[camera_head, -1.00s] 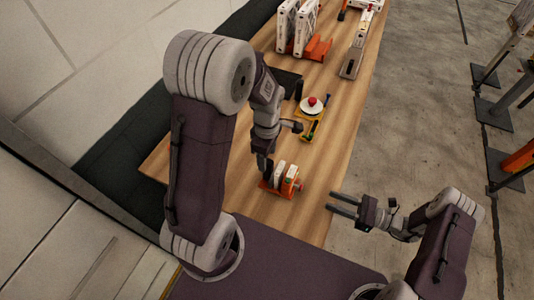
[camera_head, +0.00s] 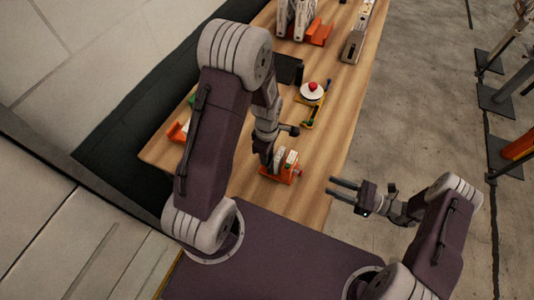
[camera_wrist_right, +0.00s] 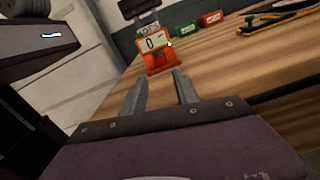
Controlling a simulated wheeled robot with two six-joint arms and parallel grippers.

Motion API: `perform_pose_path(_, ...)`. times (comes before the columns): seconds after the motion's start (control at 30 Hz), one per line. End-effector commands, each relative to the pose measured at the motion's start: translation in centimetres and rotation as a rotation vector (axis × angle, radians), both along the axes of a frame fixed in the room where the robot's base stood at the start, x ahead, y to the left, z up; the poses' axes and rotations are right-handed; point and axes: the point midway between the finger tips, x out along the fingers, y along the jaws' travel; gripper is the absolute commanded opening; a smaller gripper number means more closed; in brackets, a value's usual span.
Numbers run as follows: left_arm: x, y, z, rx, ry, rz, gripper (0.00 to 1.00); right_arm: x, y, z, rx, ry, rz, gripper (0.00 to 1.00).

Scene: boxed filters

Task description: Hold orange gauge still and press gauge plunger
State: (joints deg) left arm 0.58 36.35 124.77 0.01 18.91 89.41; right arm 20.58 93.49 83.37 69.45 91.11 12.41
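The orange gauge (camera_head: 284,174) stands on the wooden table near its front end, with white blocks in its top and a small red part (camera_head: 301,173) on its right side. In the right wrist view the orange gauge (camera_wrist_right: 161,69) faces me upright, with a pale display showing "0" and a red plunger (camera_wrist_right: 161,57) below it. My left gripper (camera_head: 267,166) points down at the gauge's left end; whether it touches or is shut is unclear. My right gripper (camera_head: 334,187) is open and empty, right of the gauge and apart from it; its fingers also show in the wrist view (camera_wrist_right: 160,83).
A yellow tray (camera_head: 308,120) with a white dish and red knob (camera_head: 312,87) stands behind the gauge. Boxed filters in an orange holder (camera_head: 318,34) stand farther back. Bare wood surrounds the gauge's front right.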

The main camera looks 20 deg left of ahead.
Motion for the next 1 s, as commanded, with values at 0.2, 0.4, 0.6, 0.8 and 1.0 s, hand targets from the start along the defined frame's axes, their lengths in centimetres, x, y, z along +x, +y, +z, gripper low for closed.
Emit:
perform_pose_path(0.2, 0.03, 0.0, 0.05, 0.0, -0.001, 0.0, 0.0, 0.0, 0.0, 0.01, 0.0, 0.0, 0.0, 0.36)
perform_pose_path(0.4, 0.04, 0.0, 0.06, 0.0, -0.001, 0.0, 0.0, 0.0, 0.0, 0.02, 0.0, 0.0, 0.0, 0.34)
perform_pose_path(0.6, 0.04, 0.0, 0.07, 0.0, -0.001, 0.0, 0.0, 0.0, 0.0, 0.02, 0.0, 0.0, 0.0, 0.0)
perform_pose_path(0.8, 0.04, 0.0, 0.07, 0.0, -0.001, 0.0, 0.0, 0.0, 0.0, 0.02, 0.0, 0.0, 0.0, 0.0)
perform_pose_path(1.0, 0.04, 0.0, 0.07, 0.0, -0.001, 0.0, 0.0, 0.0, 0.0, 0.02, 0.0, 0.0, 0.0, 0.0)
